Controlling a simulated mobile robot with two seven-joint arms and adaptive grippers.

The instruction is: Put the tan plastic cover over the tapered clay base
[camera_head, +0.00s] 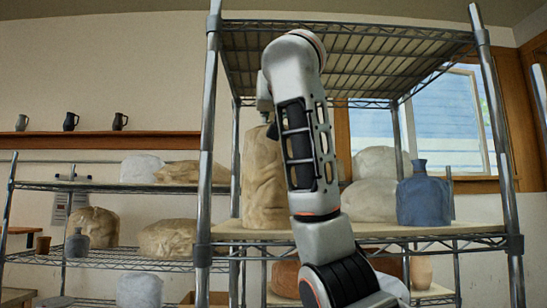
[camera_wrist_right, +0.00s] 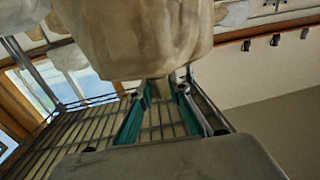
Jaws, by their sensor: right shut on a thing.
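The tan plastic cover (camera_head: 261,180) is a tall, wrinkled shape at the front left of the upper shelf board. My right arm passes in front of its right side. My right gripper (camera_head: 267,112) is at its top, partly hidden behind my arm. In the right wrist view the teal fingers (camera_wrist_right: 163,84) are shut on the top of the cover (camera_wrist_right: 150,35), which fills the upper middle. No tapered clay base shows apart from the cover; whether one is inside, I cannot tell. Whether the cover's lower edge touches the board is also unclear. My left gripper is not in view.
A blue bottle-shaped vase (camera_head: 424,200) and pale wrapped forms (camera_head: 370,200) stand to the right on the same board (camera_head: 450,231). A wire shelf (camera_head: 350,45) hangs above, and a metal post (camera_head: 207,150) stands close on the left.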

